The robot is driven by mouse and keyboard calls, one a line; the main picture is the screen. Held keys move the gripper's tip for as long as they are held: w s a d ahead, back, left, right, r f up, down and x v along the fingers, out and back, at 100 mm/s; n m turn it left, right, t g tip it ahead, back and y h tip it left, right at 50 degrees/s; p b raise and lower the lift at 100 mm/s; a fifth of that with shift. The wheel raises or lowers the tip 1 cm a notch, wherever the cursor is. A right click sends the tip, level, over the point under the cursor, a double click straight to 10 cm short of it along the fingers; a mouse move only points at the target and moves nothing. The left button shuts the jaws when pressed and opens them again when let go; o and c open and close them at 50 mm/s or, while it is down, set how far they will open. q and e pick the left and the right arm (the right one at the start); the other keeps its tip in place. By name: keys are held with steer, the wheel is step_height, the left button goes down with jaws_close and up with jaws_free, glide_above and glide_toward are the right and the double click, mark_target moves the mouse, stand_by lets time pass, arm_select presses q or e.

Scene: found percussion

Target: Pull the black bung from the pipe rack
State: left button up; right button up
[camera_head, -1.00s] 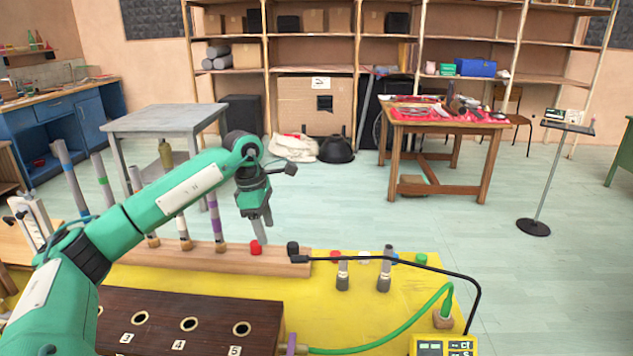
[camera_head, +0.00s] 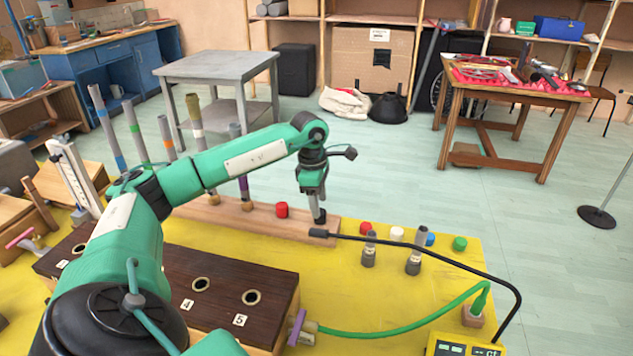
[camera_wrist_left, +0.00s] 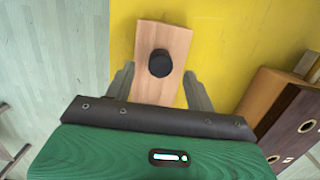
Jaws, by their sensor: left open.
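The black bung (camera_head: 320,217) sits at the right end of the long wooden pipe rack (camera_head: 295,226). In the left wrist view the black bung (camera_wrist_left: 160,63) shows from above as a dark round cap on the end of the rack (camera_wrist_left: 178,37). My left gripper (camera_head: 316,204) points down right over the bung in the head view. Its two fingers (camera_wrist_left: 159,85) are open, apart on either side of the rack's end, with nothing held. In the head view the fingers partly hide the bung. I cannot tell whether they touch it. My right gripper is not in view.
A red bung (camera_head: 281,210) and upright pipes stand further left on the rack. Grey pieces (camera_head: 369,250) and coloured caps stand to the right. A dark box with numbered holes (camera_head: 220,300) is in front.

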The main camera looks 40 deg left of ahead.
arm_select(q)
steer(key=shift+d+f, duration=0.15)
steer(key=shift+f, duration=0.9)
steer(key=shift+d+f, duration=0.1)
steer(key=shift+f, duration=0.9)
steer(key=shift+c, duration=0.2)
steer(key=c, duration=1)
steer(key=shift+r, duration=0.15)
steer(key=shift+r+p, duration=1)
steer(key=shift+r, duration=0.35)
steer(key=shift+r+p, duration=0.95)
steer(key=shift+r, duration=0.55)
